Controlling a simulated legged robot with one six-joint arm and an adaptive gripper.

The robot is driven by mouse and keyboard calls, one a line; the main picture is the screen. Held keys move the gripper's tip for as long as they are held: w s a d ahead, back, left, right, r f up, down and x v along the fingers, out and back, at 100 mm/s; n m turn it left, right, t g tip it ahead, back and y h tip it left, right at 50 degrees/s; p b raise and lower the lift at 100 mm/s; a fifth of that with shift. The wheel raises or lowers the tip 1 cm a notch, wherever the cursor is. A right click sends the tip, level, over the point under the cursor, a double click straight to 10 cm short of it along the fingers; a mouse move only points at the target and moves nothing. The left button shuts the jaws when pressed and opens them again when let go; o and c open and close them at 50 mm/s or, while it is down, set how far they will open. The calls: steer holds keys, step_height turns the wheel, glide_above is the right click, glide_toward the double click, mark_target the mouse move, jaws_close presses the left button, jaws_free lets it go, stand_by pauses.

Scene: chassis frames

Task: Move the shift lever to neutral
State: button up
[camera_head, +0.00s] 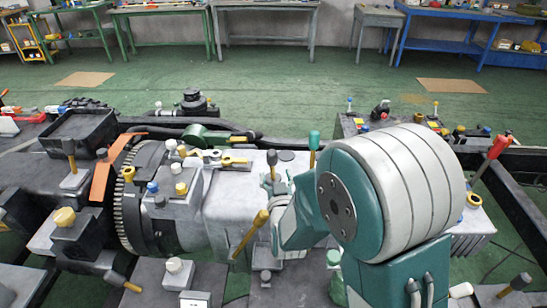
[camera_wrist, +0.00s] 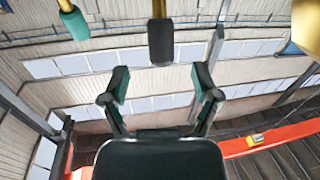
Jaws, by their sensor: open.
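Several levers stand on the chassis, and I cannot tell from the pictures alone which one is the shift lever. A black-knobbed lever (camera_head: 272,158) stands near the middle, with a teal-knobbed lever (camera_head: 313,139) to its right and a yellow-handled lever (camera_head: 250,234) in front. In the wrist view, a black knob on a gold shaft (camera_wrist: 161,42) hangs from the top edge, just beyond the gap between my fingertips. A teal knob (camera_wrist: 74,22) is at upper left. My gripper (camera_wrist: 159,82) is open and empty. My arm hides much of it in the head view.
A red-handled lever (camera_head: 491,155) stands right of my arm. A toothed ring (camera_head: 127,206) and an orange bracket (camera_head: 106,168) are at left. A gold part (camera_wrist: 306,26) is at upper right in the wrist view. Green floor (camera_head: 300,90) is open behind the chassis.

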mark_target(273, 162)
steer(key=w, duration=0.3)
steer(key=w+a, duration=0.1)
steer(key=w, duration=0.3)
steer(key=shift+a, duration=0.15)
jaws_close()
